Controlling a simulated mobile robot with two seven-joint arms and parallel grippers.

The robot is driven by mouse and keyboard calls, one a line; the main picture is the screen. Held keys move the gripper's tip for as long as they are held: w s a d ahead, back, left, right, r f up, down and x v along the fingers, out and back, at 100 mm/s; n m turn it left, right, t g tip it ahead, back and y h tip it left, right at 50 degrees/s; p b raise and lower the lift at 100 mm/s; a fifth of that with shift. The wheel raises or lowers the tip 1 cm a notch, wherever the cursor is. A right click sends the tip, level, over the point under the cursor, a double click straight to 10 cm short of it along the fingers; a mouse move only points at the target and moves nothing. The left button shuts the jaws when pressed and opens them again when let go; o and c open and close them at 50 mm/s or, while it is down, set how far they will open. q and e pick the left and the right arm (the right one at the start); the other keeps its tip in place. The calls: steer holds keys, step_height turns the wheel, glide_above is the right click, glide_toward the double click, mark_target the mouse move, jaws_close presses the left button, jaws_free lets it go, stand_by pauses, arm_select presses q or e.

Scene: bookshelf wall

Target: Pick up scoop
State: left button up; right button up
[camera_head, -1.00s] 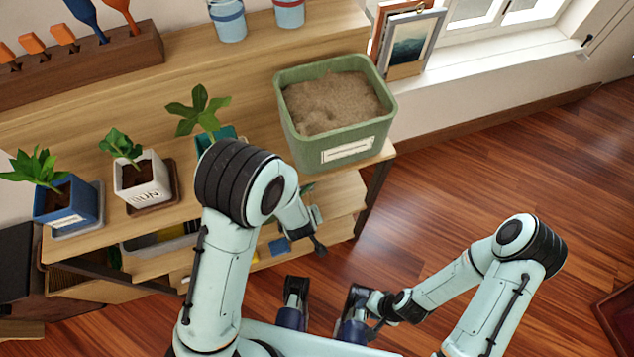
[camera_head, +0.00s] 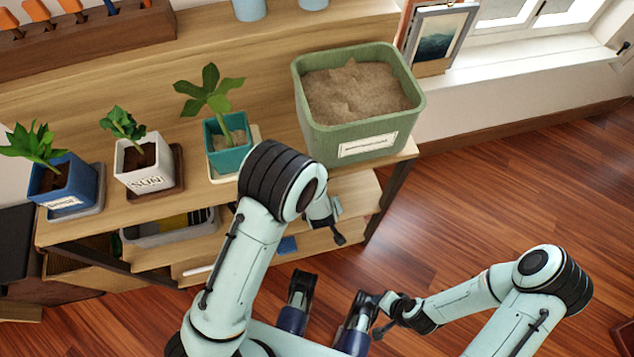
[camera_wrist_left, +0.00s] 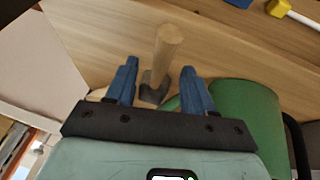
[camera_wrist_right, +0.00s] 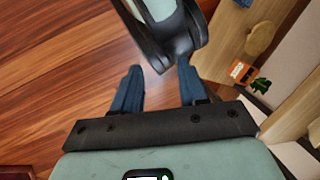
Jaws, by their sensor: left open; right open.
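My right gripper (camera_wrist_right: 159,67) is open and empty over the floor. In the head view the tool is not visible, and both gripper tips are hard to make out.
A green sand planter (camera_head: 360,142), a teal pot (camera_head: 228,150), a white pot (camera_head: 143,166) and a blue pot (camera_head: 68,188) stand on the shelf top. A green container (camera_wrist_left: 246,118) is right of my left fingers. Floor (camera_head: 480,190) is open at right.

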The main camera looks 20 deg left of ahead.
arm_select(q)
steer(key=x, duration=0.3)
steer(key=shift+b, duration=0.4)
jaws_close()
arm_select(e)
steer(key=shift+w+d+f+t, duration=0.15)
steer(key=shift+w+d+f, duration=0.1)
steer(key=shift+w+f, duration=0.2)
steer(key=shift+w+d+f+t, duration=0.2)
steer(key=shift+w+f, duration=0.1)
steer(key=shift+w, duration=0.15)
arm_select(q)
steer(key=shift+r, duration=0.15)
arm_select(e)
steer(key=shift+r, duration=0.1)
